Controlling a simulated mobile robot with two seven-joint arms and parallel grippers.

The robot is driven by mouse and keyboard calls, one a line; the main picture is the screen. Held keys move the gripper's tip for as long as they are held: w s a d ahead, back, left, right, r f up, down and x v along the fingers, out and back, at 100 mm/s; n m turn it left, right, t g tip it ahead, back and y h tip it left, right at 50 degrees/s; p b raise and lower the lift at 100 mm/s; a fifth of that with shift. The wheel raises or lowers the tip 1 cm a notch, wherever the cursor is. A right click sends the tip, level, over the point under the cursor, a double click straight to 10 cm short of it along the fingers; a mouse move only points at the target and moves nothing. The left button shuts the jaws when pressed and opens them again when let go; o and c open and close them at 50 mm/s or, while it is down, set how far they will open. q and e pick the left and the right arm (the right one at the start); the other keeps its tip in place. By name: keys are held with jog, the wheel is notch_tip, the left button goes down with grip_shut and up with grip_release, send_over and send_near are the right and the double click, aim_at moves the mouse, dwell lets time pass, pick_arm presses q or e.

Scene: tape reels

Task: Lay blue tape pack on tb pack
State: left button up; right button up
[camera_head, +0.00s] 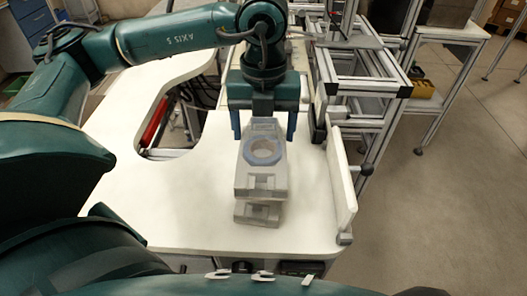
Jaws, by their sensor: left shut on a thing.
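The blue tape pack (245,178) is a grey block with a pale blue tape ring (262,151) on top. My left gripper (263,128) points down at its far end and is shut on it. Below and slightly nearer to me is another grey block, which looks like the tb pack (257,214). The upper pack covers most of it, and only its near part shows. The two are lined up closely, but I cannot tell whether they touch. My right gripper is not in view.
The white table (150,205) has free room left of the packs. A low upright white panel (341,180) stands along its right edge. A curved cut-out opens at the far left. A metal frame (375,85) stands behind on the right.

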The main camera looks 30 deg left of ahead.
aim_at(264, 151)
pick_arm(q)
jog(key=shift+f+p, duration=0.3)
jog(key=shift+f, duration=2.7)
jog(key=shift+f, duration=0.2)
jog(key=o, duration=1.1)
jog(key=shift+r, duration=0.15)
notch_tip(264, 151, up, 12)
jog(key=shift+r+b, duration=0.1)
jog(key=shift+b, duration=0.6)
